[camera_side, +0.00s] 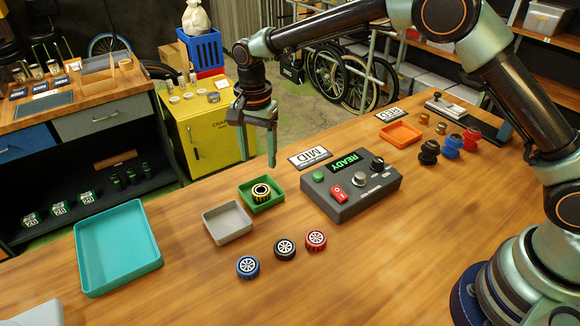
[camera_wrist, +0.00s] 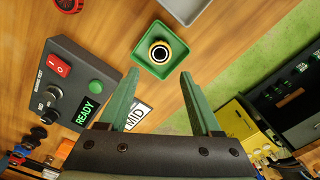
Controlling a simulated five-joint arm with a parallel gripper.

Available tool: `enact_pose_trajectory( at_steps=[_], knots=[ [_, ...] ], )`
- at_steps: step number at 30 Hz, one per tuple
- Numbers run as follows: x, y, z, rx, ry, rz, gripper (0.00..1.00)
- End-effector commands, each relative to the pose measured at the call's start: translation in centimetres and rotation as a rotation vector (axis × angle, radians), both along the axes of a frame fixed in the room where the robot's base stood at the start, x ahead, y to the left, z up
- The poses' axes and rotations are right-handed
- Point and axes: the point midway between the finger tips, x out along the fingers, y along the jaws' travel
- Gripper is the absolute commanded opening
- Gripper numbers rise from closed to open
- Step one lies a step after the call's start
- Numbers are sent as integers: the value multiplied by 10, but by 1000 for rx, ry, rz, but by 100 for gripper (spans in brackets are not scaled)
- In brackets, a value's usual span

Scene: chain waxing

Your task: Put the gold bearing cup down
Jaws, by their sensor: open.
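In the wrist view the cup (camera_wrist: 160,52) is near the middle of the green tray (camera_wrist: 147,69), beyond my fingertips. My gripper (camera_side: 257,162) is open and empty, pointing down above and behind the tray. In the wrist view my gripper's fingers (camera_wrist: 159,74) are spread apart with nothing between them, and the cup is clear of both.
A grey tray (camera_side: 247,232) stands beside the green one, with a teal tray (camera_side: 154,263) farther left. A control box (camera_side: 352,205) reading READY stands to the right. Three wheels (camera_side: 285,249) lie in front. An orange tray (camera_side: 400,141) is farther back right.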

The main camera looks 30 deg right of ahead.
Motion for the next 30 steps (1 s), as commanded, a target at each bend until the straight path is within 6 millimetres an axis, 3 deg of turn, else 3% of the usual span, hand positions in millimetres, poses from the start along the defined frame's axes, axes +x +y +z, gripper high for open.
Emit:
enact_pose_trajectory(
  at_steps=[3,8,14,21,30],
  knots=[
    [1,0,18,1,-3,0,65],
    [0,-1,30,1,-3,4,65],
    [-8,-24,66,14,-50,87,65],
    [-43,-78,126,15,-160,301,65],
    [-110,-137,166,-45,-302,573,65]
  ],
)
